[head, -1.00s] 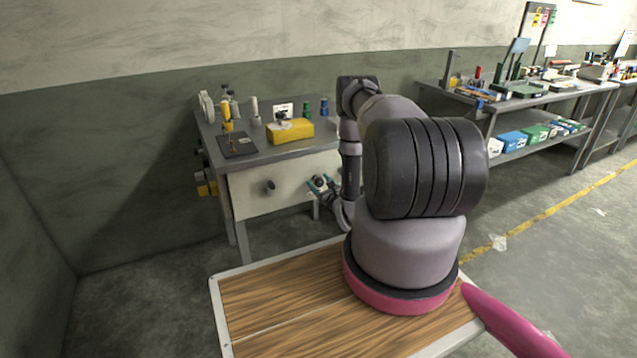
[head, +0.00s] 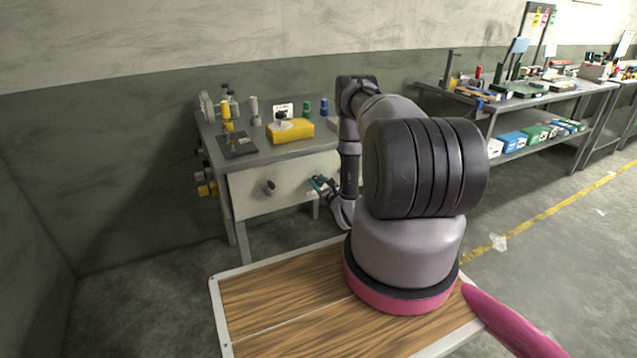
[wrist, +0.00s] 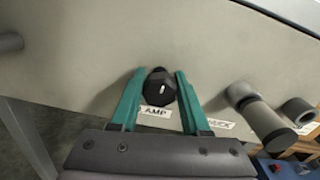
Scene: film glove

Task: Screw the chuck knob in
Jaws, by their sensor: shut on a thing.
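In the wrist view, a black faceted knob (wrist: 160,86) with a small white mark sits between the two teal fingers of my gripper (wrist: 157,88). My gripper is shut on it, in front of the pale panel (wrist: 85,55). A label ending in "AMP" shows just below the knob. A label reading "HUCK", its start hidden by the right finger, lies to the right, beside a grey cylinder (wrist: 262,115). I cannot tell whether the black knob is seated in the panel. In the head view, my gripper (head: 321,185) is at the bench front; the held knob is too small to make out.
Another dark knob (head: 268,187) sticks out of the panel to the left. A dark ring-ended cylinder (wrist: 298,110) stands at right in the wrist view. The bench top (head: 262,148) holds a yellow block (head: 291,131) and a small yellow drill press (head: 227,118). Floor left of the bench is clear.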

